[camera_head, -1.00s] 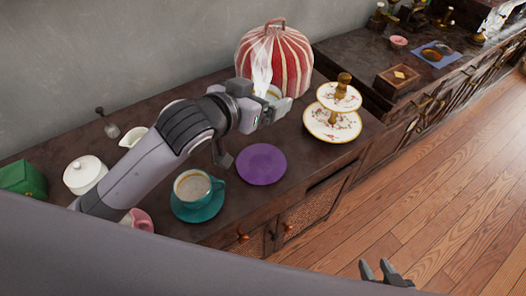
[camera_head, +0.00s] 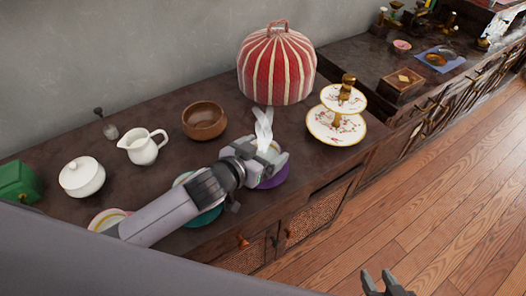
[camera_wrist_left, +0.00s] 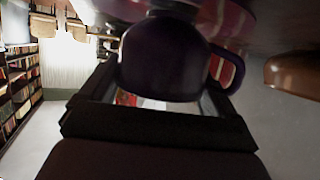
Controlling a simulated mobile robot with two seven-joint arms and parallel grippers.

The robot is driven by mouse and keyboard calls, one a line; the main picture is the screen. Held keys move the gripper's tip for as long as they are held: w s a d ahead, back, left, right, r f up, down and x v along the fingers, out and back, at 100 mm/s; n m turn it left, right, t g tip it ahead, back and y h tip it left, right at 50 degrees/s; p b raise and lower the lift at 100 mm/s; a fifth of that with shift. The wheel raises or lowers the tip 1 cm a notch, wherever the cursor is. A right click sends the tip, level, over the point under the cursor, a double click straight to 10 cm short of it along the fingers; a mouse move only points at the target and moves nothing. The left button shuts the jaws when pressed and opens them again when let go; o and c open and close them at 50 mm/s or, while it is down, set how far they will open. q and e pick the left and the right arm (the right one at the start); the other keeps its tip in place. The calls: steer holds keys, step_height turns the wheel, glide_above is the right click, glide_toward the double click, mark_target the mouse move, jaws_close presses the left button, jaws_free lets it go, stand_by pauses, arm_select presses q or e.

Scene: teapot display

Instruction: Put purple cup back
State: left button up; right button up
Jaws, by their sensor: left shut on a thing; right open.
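My left gripper (camera_head: 272,158) is shut on the dark purple cup (camera_wrist_left: 165,62), which fills the middle of the left wrist view with its handle to the right. The purple saucer (camera_head: 274,178) lies on the wooden counter, partly covered by my gripper; its rim also shows in the left wrist view (camera_wrist_left: 232,18). In the head view the gripper hides the cup, and only white steam rises there. The cup is at the saucer, but I cannot tell whether they touch. My right gripper (camera_head: 383,284) is open and empty, low over the floor.
A teal saucer (camera_head: 205,218) is mostly hidden under my left arm. A striped cover (camera_head: 276,68), a tiered stand (camera_head: 336,126), a brown bowl (camera_head: 204,121), a white jug (camera_head: 143,147) and a white pot (camera_head: 82,177) stand around. Counter between bowl and cover is clear.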

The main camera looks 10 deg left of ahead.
arm_select(q)
steer(key=shift+f, duration=0.15)
steer(key=o, duration=1.1)
steer(key=shift+c, duration=0.2)
steer(key=shift+s, duration=0.1)
steer(key=v, duration=1.2)
steer(key=shift+p, duration=0.35)
